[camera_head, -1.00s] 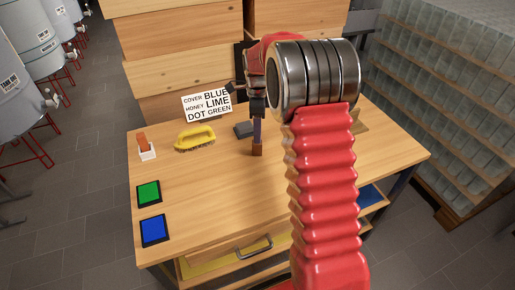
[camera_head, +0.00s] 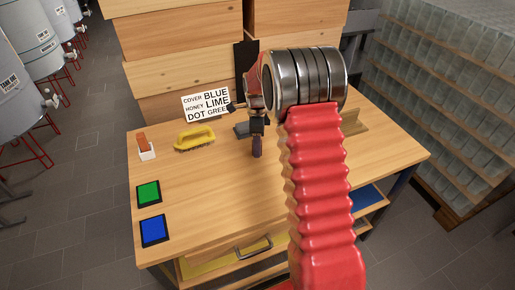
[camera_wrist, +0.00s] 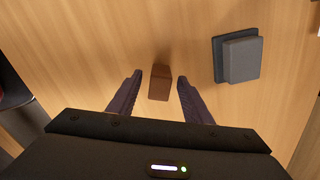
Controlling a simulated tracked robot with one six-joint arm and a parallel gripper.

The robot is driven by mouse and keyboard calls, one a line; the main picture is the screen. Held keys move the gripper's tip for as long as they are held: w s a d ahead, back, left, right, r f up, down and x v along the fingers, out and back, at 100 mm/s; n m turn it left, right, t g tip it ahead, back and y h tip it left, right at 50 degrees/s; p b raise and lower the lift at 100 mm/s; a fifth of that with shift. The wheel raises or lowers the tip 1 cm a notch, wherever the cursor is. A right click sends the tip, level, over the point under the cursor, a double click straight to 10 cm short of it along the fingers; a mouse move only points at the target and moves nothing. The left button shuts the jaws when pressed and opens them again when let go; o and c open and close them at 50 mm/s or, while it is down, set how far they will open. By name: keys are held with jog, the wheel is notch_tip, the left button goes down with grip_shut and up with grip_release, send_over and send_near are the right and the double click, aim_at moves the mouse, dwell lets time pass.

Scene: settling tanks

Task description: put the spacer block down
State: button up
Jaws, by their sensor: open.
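The spacer block looks to be the small brown block (camera_wrist: 159,86) standing on the wooden bench top (camera_wrist: 80,60) in the wrist view. My gripper (camera_wrist: 160,78) is open, with one dark finger on each side of the block and a visible gap to both. The block appears to rest on the wood. In the head view my gripper (camera_head: 257,148) is low over the middle of the bench; the block is mostly hidden there behind the fingers.
A dark grey stepped block (camera_wrist: 240,58) lies right of the gripper in the wrist view. The front middle is clear.

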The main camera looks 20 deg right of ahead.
jog(key=shift+f, duration=0.7)
jog(key=shift+c, duration=0.7)
grip_shut()
jog(key=shift+r, duration=0.1)
notch_tip(320, 180, up, 10)
jog(key=shift+f, duration=0.1)
dwell(0.5)
